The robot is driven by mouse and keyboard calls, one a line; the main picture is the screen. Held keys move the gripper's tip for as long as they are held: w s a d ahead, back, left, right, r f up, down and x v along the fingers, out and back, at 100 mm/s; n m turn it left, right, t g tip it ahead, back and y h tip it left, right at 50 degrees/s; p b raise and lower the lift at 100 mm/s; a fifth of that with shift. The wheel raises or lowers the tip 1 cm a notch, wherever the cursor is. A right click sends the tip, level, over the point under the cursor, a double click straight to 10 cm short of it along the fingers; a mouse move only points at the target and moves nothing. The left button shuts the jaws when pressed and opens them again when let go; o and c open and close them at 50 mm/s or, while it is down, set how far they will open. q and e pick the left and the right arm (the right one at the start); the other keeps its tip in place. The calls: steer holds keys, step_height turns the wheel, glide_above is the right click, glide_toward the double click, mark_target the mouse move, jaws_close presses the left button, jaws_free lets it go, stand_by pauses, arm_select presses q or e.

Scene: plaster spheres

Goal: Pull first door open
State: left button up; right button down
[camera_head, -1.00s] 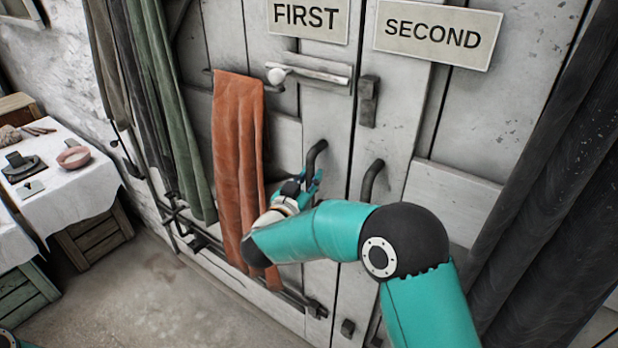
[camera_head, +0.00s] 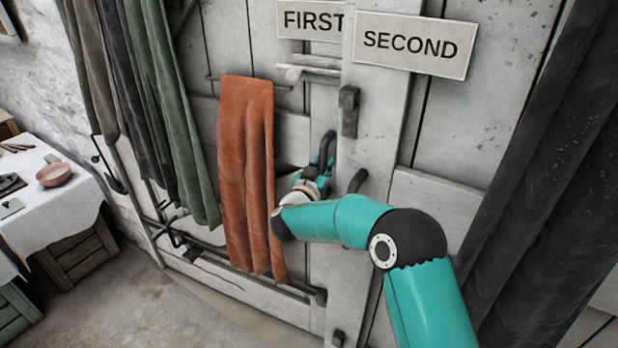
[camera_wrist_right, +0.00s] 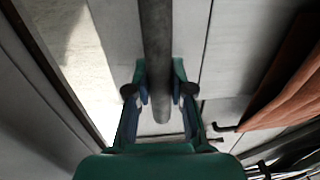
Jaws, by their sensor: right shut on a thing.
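The first door (camera_head: 292,115) carries the sign FIRST (camera_head: 311,20) and a dark upright bar handle (camera_head: 327,148). The second door (camera_head: 388,110) carries the sign SECOND (camera_head: 415,46) and its own dark handle (camera_head: 357,181), partly behind my arm. The second door's left edge overlaps the end of the FIRST sign, so the first door stands behind it. My right gripper (camera_head: 318,175) is shut on the first door's handle. In the right wrist view the handle (camera_wrist_right: 156,60) runs between the fingers of my right gripper (camera_wrist_right: 160,92). My left gripper is out of view.
An orange cloth (camera_head: 246,180) hangs from the first door, left of my right gripper. Dark curtains (camera_head: 535,170) hang at the right, green and grey ones (camera_head: 170,110) at the left. A cloth-covered table (camera_head: 60,205) with a bowl (camera_head: 53,174) stands left. Floor (camera_head: 150,305) shows bare.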

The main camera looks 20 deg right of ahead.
steer(key=shift+s+a, duration=0.2)
steer(key=c, duration=1)
jaws_free()
steer(key=shift+d, duration=0.1)
steer(key=v, duration=1.2)
